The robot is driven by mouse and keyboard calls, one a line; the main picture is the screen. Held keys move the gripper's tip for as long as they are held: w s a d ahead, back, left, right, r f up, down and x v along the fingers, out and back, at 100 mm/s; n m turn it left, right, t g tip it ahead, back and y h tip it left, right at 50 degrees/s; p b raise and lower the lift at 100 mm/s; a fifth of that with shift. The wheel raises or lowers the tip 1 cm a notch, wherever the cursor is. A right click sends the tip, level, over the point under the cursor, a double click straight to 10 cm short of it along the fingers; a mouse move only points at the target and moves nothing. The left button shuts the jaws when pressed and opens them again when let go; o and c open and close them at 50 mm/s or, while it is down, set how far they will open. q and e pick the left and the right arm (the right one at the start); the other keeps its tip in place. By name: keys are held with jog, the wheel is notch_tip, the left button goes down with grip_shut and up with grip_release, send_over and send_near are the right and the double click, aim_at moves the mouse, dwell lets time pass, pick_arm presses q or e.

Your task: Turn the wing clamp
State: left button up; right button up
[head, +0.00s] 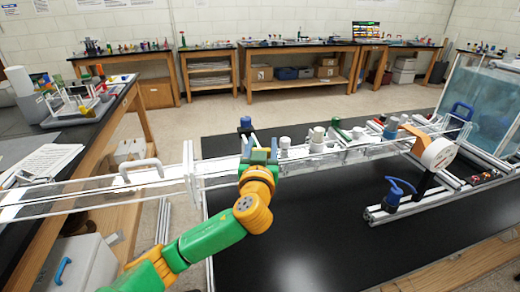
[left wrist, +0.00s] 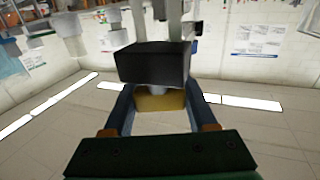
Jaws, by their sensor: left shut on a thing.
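My left gripper (head: 260,152) is at the near edge of the extrusion frame (head: 340,152), in the middle of the head view. In the left wrist view my gripper (left wrist: 165,105) has its two blue fingers on either side of a yellow-brown piece (left wrist: 160,102), shut on it. A black block (left wrist: 155,65) sits directly beside that piece and hides part of it. I cannot tell for certain whether the held piece is the wing clamp. A blue-topped knob (head: 246,122) stands just behind my gripper. My right gripper is not in view.
A blue handle (head: 400,187) stands on a rail at the right, near a white round disc (head: 438,153). A clear tank (head: 482,100) is at the far right. The black tabletop (head: 320,230) in front is bare.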

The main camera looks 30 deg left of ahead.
pick_arm(q)
jog(key=m+t+h, duration=0.1)
jog(key=m+h, duration=0.1)
jog(key=shift+w+d+h, duration=0.1)
jog(key=shift+h, duration=0.3)
jog(key=m+h, duration=0.1)
jog(key=t+h, duration=0.1)
jog(key=shift+d+m+h, duration=0.25)
jog(key=shift+m+h, duration=0.15)
jog(key=m+h+p, duration=0.1)
jog(key=h, duration=0.1)
jog(key=d+m+h, duration=0.1)
jog(key=m+h, duration=0.1)
jog(key=h, duration=0.1)
jog(key=shift+w+r+m+p, duration=0.1)
jog(key=shift+r+m+p, duration=0.05)
jog(key=shift+m+p, duration=0.2)
jog(key=shift+d+m+h+p, duration=0.15)
jog(key=shift+m+h+p, duration=0.4)
jog(key=shift+h, duration=0.65)
jog(key=o, duration=1.4)
jog(key=shift+f, duration=0.2)
jog(key=shift+c, duration=0.2)
jog(key=shift+w+d, duration=0.1)
